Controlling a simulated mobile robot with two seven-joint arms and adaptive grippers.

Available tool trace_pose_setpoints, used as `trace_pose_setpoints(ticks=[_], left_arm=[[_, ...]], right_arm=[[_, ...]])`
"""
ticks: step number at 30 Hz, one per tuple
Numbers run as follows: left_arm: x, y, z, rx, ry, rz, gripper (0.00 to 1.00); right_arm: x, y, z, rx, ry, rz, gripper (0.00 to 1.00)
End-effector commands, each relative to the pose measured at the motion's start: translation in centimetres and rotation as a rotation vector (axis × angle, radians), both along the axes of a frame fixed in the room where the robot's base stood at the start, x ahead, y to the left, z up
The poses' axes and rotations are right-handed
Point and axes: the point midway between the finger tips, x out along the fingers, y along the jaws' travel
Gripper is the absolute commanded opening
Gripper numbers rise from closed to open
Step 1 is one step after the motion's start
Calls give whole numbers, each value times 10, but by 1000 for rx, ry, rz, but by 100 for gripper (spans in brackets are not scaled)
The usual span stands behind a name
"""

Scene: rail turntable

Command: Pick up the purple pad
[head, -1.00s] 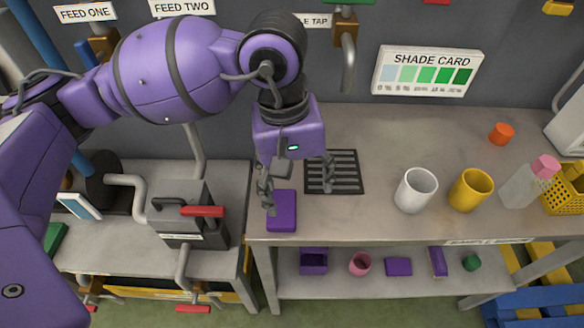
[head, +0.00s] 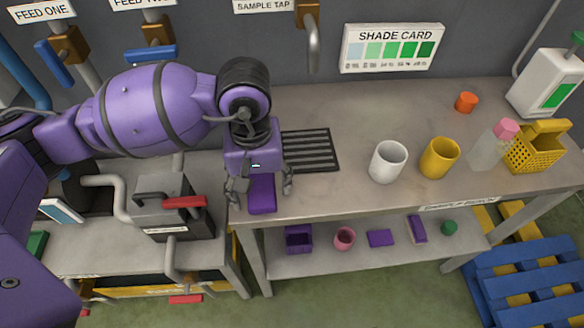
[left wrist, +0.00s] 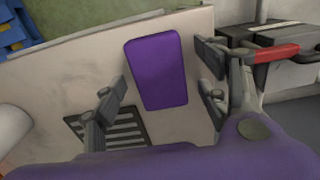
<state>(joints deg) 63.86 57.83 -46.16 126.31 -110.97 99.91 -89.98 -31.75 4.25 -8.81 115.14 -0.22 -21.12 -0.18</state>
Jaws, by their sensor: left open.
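The purple pad (head: 262,196) is a flat rounded block lying on the grey bench near its front left corner. It also shows in the left wrist view (left wrist: 157,72), lying between and beyond my fingers. My left gripper (head: 259,190) is open above the pad, one finger to each side of it. In the left wrist view the left gripper (left wrist: 160,96) has its fingers apart, with nothing held. I cannot tell whether a finger touches the pad. My right gripper is not in view.
A drain grate (head: 312,150) lies right of the gripper. A white cup (head: 388,163), a yellow cup (head: 439,158) and a bottle (head: 486,150) stand farther right. A metal box with a red handle (head: 184,202) is close on the left. Several small items lie on the lower shelf (head: 335,262).

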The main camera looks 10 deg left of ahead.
Motion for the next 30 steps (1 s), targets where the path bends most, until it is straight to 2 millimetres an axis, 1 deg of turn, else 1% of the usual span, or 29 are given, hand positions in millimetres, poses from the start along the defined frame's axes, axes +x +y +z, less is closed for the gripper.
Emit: trace_pose_setpoints(ticks=[2, 3, 12, 13, 23, 26, 30], left_arm=[[-1, 0, -1, -1, 2, 1, 67], [-1, 0, -1, -1, 2, 1, 65], [-1, 0, 0, -1, 3, 1, 25], [-1, 0, 0, -1, 3, 1, 23], [0, 0, 3, -2, 2, 1, 23], [0, 0, 11, -2, -1, 1, 23], [0, 0, 31, -1, -2, -2, 23]], right_arm=[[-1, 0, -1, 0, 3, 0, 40], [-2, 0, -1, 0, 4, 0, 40], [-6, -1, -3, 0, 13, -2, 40], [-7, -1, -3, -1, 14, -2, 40], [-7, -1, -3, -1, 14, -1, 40], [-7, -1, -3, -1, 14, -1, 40], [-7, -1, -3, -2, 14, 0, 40]])
